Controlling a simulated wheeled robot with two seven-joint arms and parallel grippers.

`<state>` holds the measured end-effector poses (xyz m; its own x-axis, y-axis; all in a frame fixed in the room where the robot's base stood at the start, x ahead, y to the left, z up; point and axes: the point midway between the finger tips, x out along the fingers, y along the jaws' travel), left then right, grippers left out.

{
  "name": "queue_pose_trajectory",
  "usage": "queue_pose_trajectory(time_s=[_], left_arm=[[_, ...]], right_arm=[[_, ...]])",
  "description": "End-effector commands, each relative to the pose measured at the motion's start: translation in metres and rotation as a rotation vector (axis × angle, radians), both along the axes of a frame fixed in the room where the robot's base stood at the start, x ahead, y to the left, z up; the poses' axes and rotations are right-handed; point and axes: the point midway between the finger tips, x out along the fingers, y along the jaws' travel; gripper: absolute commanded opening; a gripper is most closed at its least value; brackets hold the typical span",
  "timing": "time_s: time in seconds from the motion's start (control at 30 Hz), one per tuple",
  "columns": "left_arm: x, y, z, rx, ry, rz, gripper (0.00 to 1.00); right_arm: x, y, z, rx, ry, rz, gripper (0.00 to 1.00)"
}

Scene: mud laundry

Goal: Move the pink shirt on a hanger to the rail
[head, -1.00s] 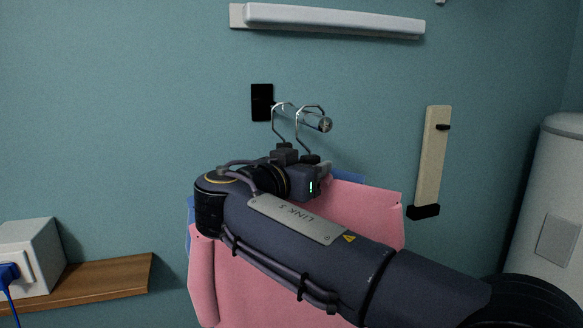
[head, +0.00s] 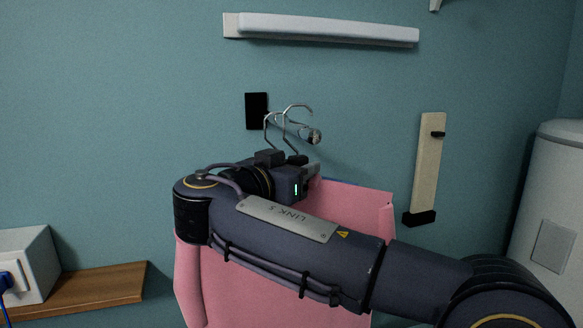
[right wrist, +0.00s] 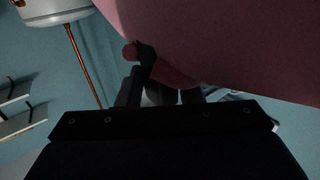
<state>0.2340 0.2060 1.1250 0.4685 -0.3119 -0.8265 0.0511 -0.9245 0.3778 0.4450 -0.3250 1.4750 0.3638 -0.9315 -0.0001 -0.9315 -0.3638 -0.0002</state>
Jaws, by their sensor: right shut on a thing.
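The pink shirt (head: 240,265) hangs upright on its hanger, behind my right forearm. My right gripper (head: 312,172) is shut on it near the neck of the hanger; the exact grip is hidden. The rail (head: 313,136) is a short silver rod sticking out from the wall. Two wire hooks show at the rail. The nearer hook (head: 298,107) arches above the rail near its end; I cannot tell if it touches. In the right wrist view, pink cloth (right wrist: 230,40) fills the top beside my fingers (right wrist: 150,80). My left gripper is not in view.
A black wall plate (head: 256,110) backs the rail. A white wall bar (head: 330,30) is above, and a beige upright board (head: 428,165) is to the right. A white cylinder tank (head: 555,200) stands at far right. A wooden shelf (head: 95,288) with a white box is at left.

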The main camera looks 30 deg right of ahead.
Motion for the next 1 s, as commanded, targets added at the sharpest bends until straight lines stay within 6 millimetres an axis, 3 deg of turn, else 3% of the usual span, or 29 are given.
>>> queue_pose_trajectory(time_s=[0.57, 1.0], left_arm=[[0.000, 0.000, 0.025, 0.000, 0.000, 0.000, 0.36], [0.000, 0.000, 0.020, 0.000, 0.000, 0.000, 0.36]], right_arm=[[0.011, 0.045, 0.003, -0.002, 0.000, 0.003, 0.06], [0.019, 0.079, 0.000, -0.001, -0.001, 0.002, 0.06]])
